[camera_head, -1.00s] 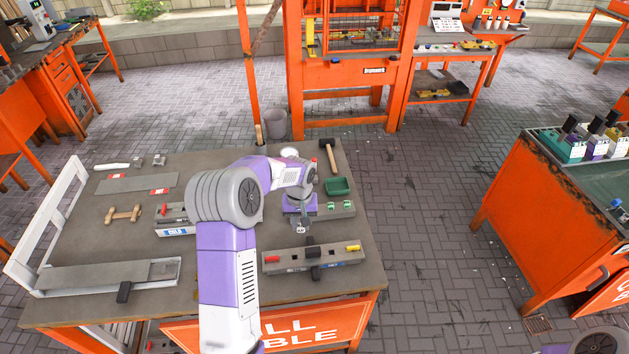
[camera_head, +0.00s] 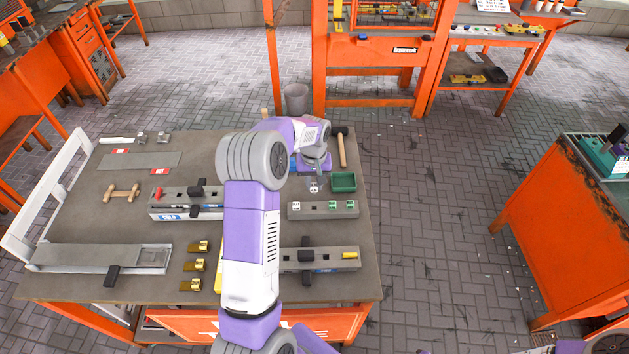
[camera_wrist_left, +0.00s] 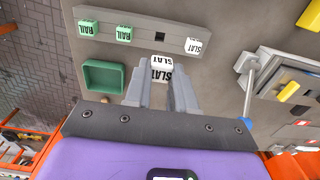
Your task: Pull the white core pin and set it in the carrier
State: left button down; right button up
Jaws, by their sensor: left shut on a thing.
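My left gripper (camera_head: 314,182) is shut on a white core pin marked SLAT, which shows between its fingertips in the head view (camera_head: 314,189) and the left wrist view (camera_wrist_left: 161,66). The grey carrier (camera_head: 322,212) lies on the bench. In the wrist view the carrier (camera_wrist_left: 141,33) holds two green RAIL pins (camera_wrist_left: 123,34) and one white SLAT pin (camera_wrist_left: 193,46). A dark, empty square hole shows between the green and white pins. The held pin shows just off the carrier's far side; its height is hard to tell. My right gripper is not in view.
A green tray (camera_head: 343,182) lies behind the carrier, close to the gripper, with a hammer (camera_head: 341,150) beyond. A grey block with a yellow pin (camera_head: 349,255) lies in front. Another block with a red pin (camera_head: 158,194) and several brass pieces (camera_head: 194,265) lie left.

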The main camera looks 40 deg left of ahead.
pick_arm(q)
jog(key=shift+f+b, duration=2.25)
jog(key=shift+f, duration=1.2)
jog(key=shift+f, duration=0.35)
jog(key=shift+f+b, duration=0.5)
jog(key=shift+b, duration=0.05)
jog(key=shift+f+b, duration=0.5)
jog(key=shift+f, duration=0.25)
jog(key=shift+c, duration=2.3)
grip_release()
jog(key=shift+r, duration=0.15)
jog(key=shift+r+p, duration=2.5)
jog(key=shift+r, duration=0.9)
